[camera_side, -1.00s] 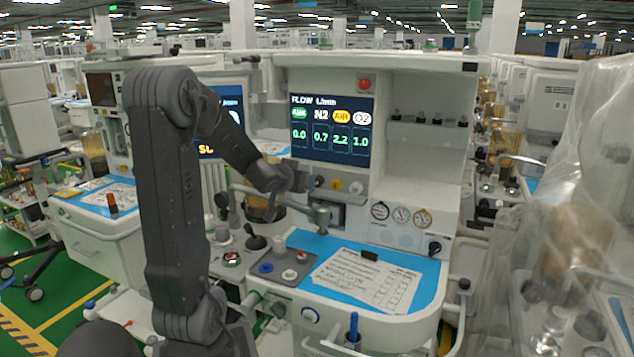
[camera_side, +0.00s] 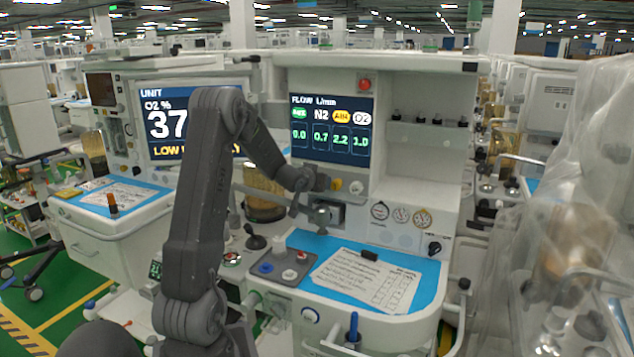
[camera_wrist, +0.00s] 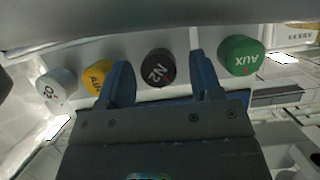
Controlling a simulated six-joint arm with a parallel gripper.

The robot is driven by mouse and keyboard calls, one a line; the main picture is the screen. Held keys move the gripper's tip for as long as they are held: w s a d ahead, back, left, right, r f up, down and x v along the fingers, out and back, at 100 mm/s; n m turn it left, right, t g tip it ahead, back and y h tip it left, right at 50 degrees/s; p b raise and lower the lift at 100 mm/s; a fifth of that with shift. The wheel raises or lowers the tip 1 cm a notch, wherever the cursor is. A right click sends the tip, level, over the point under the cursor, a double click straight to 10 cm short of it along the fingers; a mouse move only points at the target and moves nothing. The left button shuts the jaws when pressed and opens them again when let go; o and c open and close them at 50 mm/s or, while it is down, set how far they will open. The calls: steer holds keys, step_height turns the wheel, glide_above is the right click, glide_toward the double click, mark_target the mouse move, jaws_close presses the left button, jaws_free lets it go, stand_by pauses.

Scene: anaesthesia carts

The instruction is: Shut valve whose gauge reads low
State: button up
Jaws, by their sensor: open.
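The flow screen (camera_side: 331,130) shows a row of values: 0.0 under the green label, N2 0.7, AIR 2.2, O2 1.0. In the wrist view, a white O2 knob (camera_wrist: 58,88), yellow AIR knob (camera_wrist: 97,76), black N2 knob (camera_wrist: 158,68) and green AUX knob (camera_wrist: 241,56) stand in a row. My gripper (camera_wrist: 163,72) is open, its dark blue fingers on either side of the N2 knob; contact cannot be told. In the side view my gripper (camera_side: 322,182) is below the screen, left of the yellow knob (camera_side: 337,185), and hides the other knobs. Three round gauges (camera_side: 401,215) have needles too small to read.
A second screen (camera_side: 185,120) shows O2 % 37 and partly hidden LOW text. A metal fitting (camera_side: 325,213) juts out below my gripper. Clear plastic sheeting hangs at right.

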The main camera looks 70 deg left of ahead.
steer(key=shift+w+a+f, duration=0.15)
steer(key=shift+w, duration=0.05)
steer(key=c, duration=0.9)
steer(key=shift+m, duration=0.3)
steer(key=shift+m+g+y, duration=0.6)
steer(key=shift+m+y, duration=0.1)
steer(key=shift+m, duration=0.4)
steer(key=shift+w+m+g+y, duration=0.1)
steer(key=shift+m+g+y, duration=0.4)
steer(key=shift+m+y, duration=0.75)
steer(key=shift+m+h, duration=0.25)
steer(key=shift+m, duration=0.2)
